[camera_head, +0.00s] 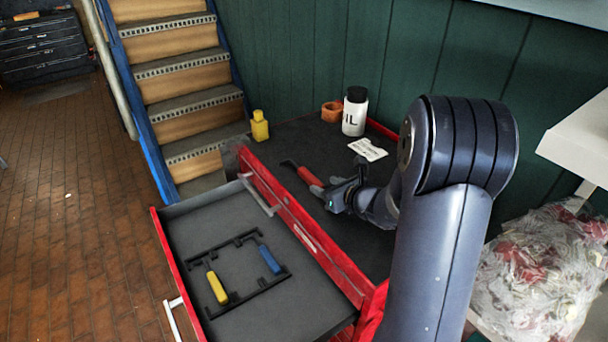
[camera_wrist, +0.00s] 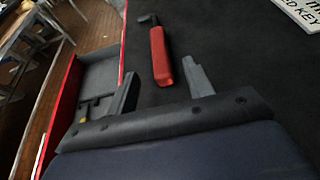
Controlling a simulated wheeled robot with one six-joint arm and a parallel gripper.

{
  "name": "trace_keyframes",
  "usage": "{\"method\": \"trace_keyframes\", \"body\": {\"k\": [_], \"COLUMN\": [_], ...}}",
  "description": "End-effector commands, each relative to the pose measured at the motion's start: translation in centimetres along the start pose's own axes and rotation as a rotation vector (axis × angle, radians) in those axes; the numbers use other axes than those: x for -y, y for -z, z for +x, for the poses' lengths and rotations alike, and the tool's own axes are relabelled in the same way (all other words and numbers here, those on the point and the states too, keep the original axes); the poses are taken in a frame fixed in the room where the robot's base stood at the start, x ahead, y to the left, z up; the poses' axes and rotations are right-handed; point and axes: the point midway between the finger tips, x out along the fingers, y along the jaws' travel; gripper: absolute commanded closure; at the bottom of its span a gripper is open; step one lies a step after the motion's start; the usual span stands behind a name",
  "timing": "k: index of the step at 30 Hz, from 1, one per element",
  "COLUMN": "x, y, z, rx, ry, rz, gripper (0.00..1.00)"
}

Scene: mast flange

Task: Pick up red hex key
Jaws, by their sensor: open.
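The red hex key (camera_head: 309,177) lies on the dark top of the red tool cabinet, its red handle toward my gripper and its black bent end pointing away. My gripper (camera_head: 333,192) is low over the cabinet top, beside the handle end. Whether a finger touches the handle is not clear.
An open drawer (camera_head: 190,228) holds a black rack with yellow (camera_head: 217,288) and blue (camera_head: 269,259) hex keys. A white bottle (camera_head: 354,112), orange tape roll (camera_head: 331,111), yellow bottle (camera_head: 260,126) and white label card (camera_head: 367,149) stand or lie on the cabinet top. A green wall rises behind.

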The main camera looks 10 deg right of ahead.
Motion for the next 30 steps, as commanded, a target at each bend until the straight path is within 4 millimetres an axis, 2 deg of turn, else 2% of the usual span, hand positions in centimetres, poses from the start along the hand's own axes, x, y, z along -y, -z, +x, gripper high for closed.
{"method": "trace_keyframes", "body": {"k": [3, 11, 21, 30], "x": [0.0, 0.0, 0.0, 0.1], "y": [-0.1, -0.2, -0.4, -0.3], "z": [1.4, 2.9, 6.7, 7.2], "rx": [0.0, -0.002, 0.0, 0.001], "ry": [-0.001, -0.001, -0.001, 0.001], "rz": [0.001, 0.001, 0.001, 0.0], "gripper": [0.51, 0.51, 0.51, 0.51]}}
